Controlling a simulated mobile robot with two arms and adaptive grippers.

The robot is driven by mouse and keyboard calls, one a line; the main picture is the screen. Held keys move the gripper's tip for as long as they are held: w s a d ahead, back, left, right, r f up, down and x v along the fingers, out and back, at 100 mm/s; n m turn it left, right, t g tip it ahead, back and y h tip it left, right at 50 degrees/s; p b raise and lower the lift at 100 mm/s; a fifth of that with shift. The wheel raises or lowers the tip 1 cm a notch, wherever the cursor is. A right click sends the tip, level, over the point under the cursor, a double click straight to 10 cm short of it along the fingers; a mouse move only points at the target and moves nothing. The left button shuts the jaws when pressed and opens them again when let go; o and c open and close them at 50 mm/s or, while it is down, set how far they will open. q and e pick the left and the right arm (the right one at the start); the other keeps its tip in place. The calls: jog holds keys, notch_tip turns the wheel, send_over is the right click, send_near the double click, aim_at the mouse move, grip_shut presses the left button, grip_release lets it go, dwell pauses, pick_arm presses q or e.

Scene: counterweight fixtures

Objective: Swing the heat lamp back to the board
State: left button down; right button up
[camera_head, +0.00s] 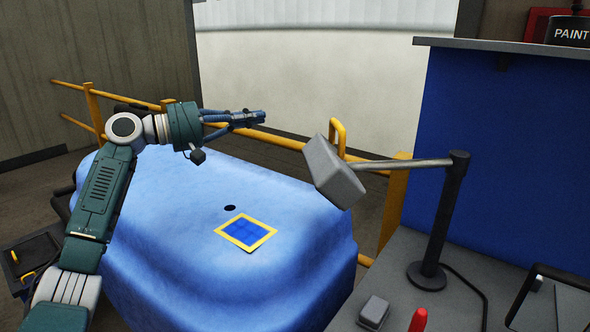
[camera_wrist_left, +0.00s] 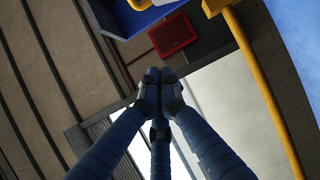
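The heat lamp's grey box-shaped head (camera_head: 333,172) hangs at the end of a horizontal arm (camera_head: 405,163) on a black post (camera_head: 440,215) at the right. A yellow loop handle (camera_head: 338,133) rises at the head's back. The head reaches left of the bench, over the edge of a blue rounded body (camera_head: 165,215). A blue square with a yellow border (camera_head: 245,232) lies on that body, left of and below the head. My left gripper (camera_head: 262,117) is left of the handle, apart from it; in the wrist view its fingertips (camera_wrist_left: 160,76) meet with nothing visible between them.
A yellow railing (camera_head: 285,141) runs behind the blue body. The grey bench (camera_head: 400,265) holds a small grey box (camera_head: 374,311), a red object (camera_head: 418,320) and a framed item.

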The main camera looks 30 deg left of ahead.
pick_arm(q)
notch_tip(320, 180, down, 8)
jog(key=b, duration=0.5)
pick_arm(e)
notch_tip(320, 180, down, 7)
jog(key=w, duration=0.2)
pick_arm(q)
jog(key=r+p+x, duration=0.1)
jog(key=p+x, duration=0.3)
jog(key=x, duration=0.6)
jog(key=s+d, duration=0.2)
jog(key=s, duration=0.1)
jog(key=shift+s+d+f+p, duration=0.15)
jog(key=shift+f+p, duration=0.1)
jog(key=shift+p, duration=0.1)
pick_arm(e)
jog(key=r, duration=0.2)
jog(key=s+r, duration=0.1)
jog(key=r, duration=0.1)
jog(key=shift+r, duration=0.2)
jog(key=shift+r, duration=0.1)
